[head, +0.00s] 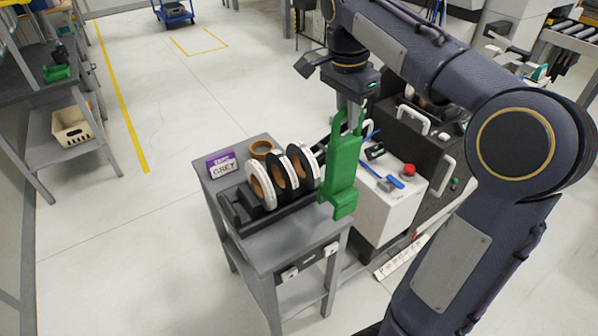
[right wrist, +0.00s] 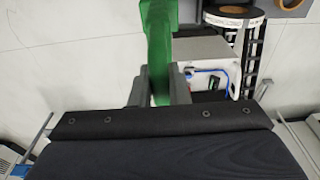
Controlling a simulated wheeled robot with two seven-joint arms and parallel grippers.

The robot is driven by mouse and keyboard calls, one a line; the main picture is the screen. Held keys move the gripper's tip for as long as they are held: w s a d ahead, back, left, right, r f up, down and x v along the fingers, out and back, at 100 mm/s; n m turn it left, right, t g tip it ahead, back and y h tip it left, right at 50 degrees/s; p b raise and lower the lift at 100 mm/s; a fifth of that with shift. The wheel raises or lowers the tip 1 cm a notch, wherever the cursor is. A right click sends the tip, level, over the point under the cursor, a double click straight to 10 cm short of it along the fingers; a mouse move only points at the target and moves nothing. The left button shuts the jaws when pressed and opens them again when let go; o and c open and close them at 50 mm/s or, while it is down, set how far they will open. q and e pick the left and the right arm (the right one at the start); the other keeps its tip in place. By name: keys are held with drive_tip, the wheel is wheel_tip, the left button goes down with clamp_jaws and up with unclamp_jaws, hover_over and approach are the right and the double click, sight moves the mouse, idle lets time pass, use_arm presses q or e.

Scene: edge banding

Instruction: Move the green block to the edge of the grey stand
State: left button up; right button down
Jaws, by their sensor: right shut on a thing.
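The green block (head: 343,170) is a tall piece with upright prongs at its top. My right gripper (head: 350,108) points down and is shut on its upper part. In the right wrist view the block (right wrist: 160,40) sits between the two fingers (right wrist: 158,90). The grey stand (head: 285,247) is a small table with a lower shelf. The block overlaps the right edge of its top in the head view; I cannot tell whether it touches. My left gripper is not in view.
A white-and-black machine (head: 385,205) stands close at right. A shelf with a bin (head: 72,128) is far left. Floor left of the stand is clear.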

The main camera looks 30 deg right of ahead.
drive_tip(key=w+a+f, duration=0.3)
drive_tip(key=a+f, duration=0.5)
drive_tip(key=f, duration=0.2)
drive_tip(key=shift+w+a+f+p, duration=0.15)
drive_tip(key=shift+w+f+p, duration=0.2)
drive_tip(key=shift+w+f, duration=0.05)
drive_tip(key=shift+f, duration=0.2)
drive_tip(key=c, duration=1.4)
unclamp_jaws()
